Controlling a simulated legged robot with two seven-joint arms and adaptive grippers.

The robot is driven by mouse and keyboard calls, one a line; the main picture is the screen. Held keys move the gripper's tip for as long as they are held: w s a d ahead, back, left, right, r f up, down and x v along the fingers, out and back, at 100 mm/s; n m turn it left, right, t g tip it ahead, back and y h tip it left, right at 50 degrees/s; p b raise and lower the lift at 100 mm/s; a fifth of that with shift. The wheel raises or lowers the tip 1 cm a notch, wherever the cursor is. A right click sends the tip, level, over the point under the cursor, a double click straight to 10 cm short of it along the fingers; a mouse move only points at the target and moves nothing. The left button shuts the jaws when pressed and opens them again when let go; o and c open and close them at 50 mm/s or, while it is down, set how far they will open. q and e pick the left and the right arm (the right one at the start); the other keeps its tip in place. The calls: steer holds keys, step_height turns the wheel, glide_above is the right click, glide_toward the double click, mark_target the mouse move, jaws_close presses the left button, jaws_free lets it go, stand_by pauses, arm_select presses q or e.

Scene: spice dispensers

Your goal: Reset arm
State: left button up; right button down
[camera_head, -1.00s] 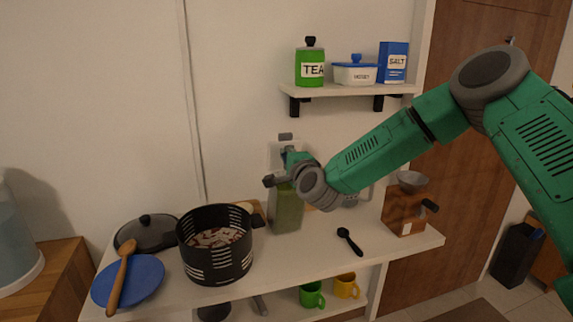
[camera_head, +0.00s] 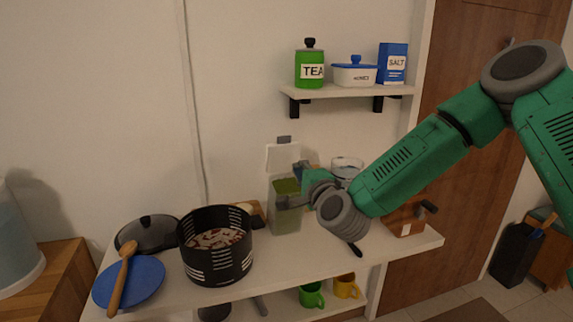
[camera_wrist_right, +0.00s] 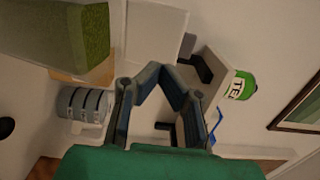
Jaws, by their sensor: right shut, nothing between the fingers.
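My right gripper (camera_head: 290,190) is at the clear dispenser in the head view, overlapping its right side; I cannot tell whether it touches. In the right wrist view the right gripper (camera_wrist_right: 158,72) has its fingers bent together, with nothing between them. The green-filled dispenser (camera_wrist_right: 92,35) also shows at the upper left of the right wrist view. My left gripper is not in view.
A black pot (camera_head: 215,262), blue plate (camera_head: 140,285) and wooden spoon (camera_head: 120,280) are on the counter's left. A brown grinder (camera_head: 403,222) stands right, partly behind my arm. A wall shelf (camera_head: 345,90) above holds a green tea tin (camera_head: 309,68) and salt box (camera_head: 392,63).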

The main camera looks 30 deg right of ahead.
steer(key=shift+s, duration=0.35)
steer(key=s+a+f+n+g+y+b, duration=0.1)
steer(key=s+a+f+n+g+y, duration=0.25)
steer(key=f, duration=0.55)
steer(key=s+a+f+n+g, duration=0.2)
steer(key=s+a+f+n, duration=0.3)
steer(key=f, duration=0.4)
steer(key=s+a+f+n+g+y+b, duration=0.1)
steer(key=s+a+f+n+g+y, duration=0.2)
steer(key=s+f, duration=0.45)
steer(key=s+d+f+n+g+h+b, duration=0.1)
steer(key=s+f+n+g, duration=0.3)
steer(key=s+f, duration=0.3)
steer(key=s+d+f+n+g+h+b, duration=0.1)
steer(key=s+f+n+g, duration=0.3)
steer(key=s, duration=1.2)
step_height(320, 180, down, 3)
steer(key=shift+s+f+n+h, duration=0.1)
steer(key=shift+s+n+h, duration=0.2)
steer(key=shift+n+h, duration=0.45)
